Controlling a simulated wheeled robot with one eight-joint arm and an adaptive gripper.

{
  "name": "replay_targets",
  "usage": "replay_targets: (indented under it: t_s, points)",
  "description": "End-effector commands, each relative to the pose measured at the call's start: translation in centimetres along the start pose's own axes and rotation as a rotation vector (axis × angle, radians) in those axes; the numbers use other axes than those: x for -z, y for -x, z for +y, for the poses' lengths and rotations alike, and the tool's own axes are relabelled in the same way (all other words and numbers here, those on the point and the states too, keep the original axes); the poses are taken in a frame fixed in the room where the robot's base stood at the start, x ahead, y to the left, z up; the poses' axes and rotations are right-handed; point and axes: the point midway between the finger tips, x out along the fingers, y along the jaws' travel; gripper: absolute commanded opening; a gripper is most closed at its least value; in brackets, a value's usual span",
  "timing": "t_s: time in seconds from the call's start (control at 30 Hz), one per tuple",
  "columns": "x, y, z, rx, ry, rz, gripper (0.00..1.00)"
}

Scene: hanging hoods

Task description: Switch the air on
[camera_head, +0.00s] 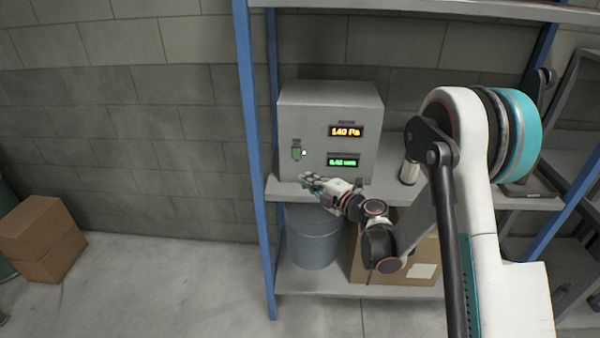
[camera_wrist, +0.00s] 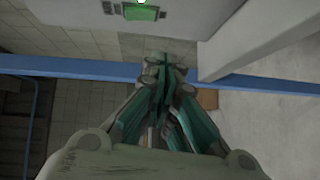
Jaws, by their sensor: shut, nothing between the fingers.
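A grey control box (camera_head: 310,110) stands on the shelf. Its front has an orange-lit display (camera_head: 346,131) and a green-lit display (camera_head: 344,162). The switch also shows at the top edge of the wrist view (camera_wrist: 140,12), partly cut off. My gripper (camera_head: 306,178) is just below and in front of the switch. In the wrist view my gripper (camera_wrist: 165,62) has its fingers together and empty, apart from the switch.
The box is on a grey shelf board (camera_head: 520,203) between blue posts (camera_head: 251,130). A grey bucket (camera_head: 312,240) and a cardboard box (camera_head: 420,262) are on the level below. A small cylinder (camera_head: 409,172) stands right of the control box.

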Motion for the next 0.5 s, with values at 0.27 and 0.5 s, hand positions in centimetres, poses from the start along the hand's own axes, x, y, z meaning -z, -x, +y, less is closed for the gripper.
replay_targets:
  t_s: [0.27,0.5]
  points:
    - [-0.1,4.2,-0.6,0.0,0.001,-0.001,0.0]
    - [0.0,5.1,-0.8,0.0,0.0,0.0,0.0]
